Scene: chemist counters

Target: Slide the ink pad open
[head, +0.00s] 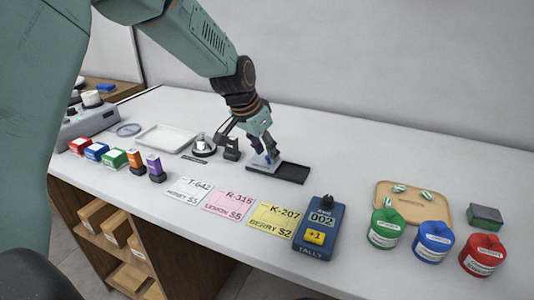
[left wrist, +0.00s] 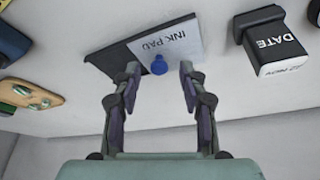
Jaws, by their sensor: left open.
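The ink pad has a light grey lid (head: 262,168) marked INK PAD and a black base (head: 292,174). The lid covers the left part of the base in the head view, and a dark stretch of the base shows bare to its right. In the left wrist view the lid (left wrist: 180,42) carries a small blue knob (left wrist: 159,66), and the dark base (left wrist: 112,60) shows to its left. My left gripper (head: 268,156) is low over the lid at the knob. In the left wrist view the open fingers (left wrist: 158,78) stand on either side of the knob, with gaps.
A black DATE stamp (left wrist: 272,42) stands close beside the pad. Label cards (head: 229,204) and a blue tally counter (head: 319,229) lie in front. A white tray (head: 166,139) is to the left; a wooden tray (head: 440,210) and coloured pots (head: 434,240) are to the right.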

